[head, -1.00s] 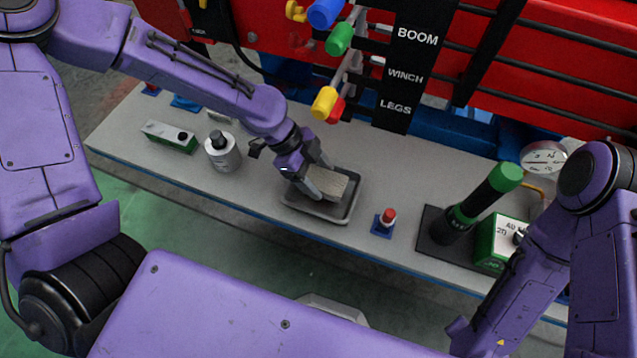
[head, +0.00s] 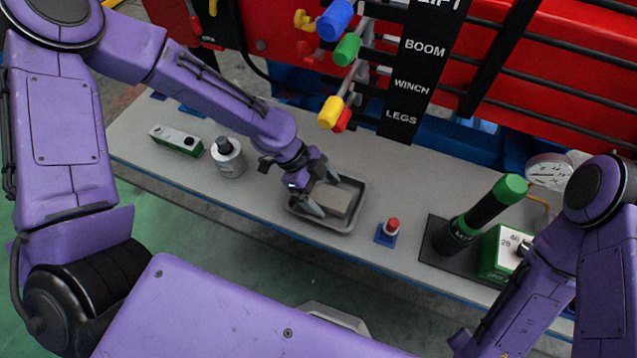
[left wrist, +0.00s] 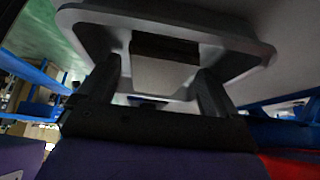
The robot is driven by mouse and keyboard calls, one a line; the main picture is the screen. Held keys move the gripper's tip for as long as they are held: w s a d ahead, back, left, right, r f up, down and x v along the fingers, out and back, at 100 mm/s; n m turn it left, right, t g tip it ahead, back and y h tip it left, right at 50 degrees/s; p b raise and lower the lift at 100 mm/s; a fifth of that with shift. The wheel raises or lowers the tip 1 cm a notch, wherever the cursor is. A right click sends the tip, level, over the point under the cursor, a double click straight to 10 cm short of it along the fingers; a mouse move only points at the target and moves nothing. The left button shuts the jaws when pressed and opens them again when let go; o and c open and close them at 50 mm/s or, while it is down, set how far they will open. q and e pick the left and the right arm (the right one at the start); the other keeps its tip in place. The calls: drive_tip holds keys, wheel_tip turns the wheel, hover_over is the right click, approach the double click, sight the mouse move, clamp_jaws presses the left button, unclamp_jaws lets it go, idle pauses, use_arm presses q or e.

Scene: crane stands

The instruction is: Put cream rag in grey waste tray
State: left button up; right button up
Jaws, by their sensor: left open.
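The grey waste tray (head: 357,196) stands on the bench in the middle of the head view. Its rim (left wrist: 100,14) fills the top of the left wrist view. The cream rag (head: 335,200), a folded block, lies inside the tray; its face (left wrist: 165,76) shows between my fingers in the left wrist view. My left gripper (head: 322,193) is open, its fingertips low in the tray on either side of the rag. The left wrist view shows both fingers (left wrist: 160,85) apart. Part of the rag is hidden by the fingers. My right gripper is out of view.
A red button on a blue base (head: 388,232) stands just right of the tray. A grey bottle (head: 229,160) and a green box (head: 177,141) are to its left. A green-capped black cylinder (head: 480,220) stands further right. Coloured levers (head: 337,105) hang above behind the tray.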

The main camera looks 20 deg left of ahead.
use_arm(q)
drive_tip(key=v, duration=1.2)
drive_tip(key=shift+p, duration=0.3)
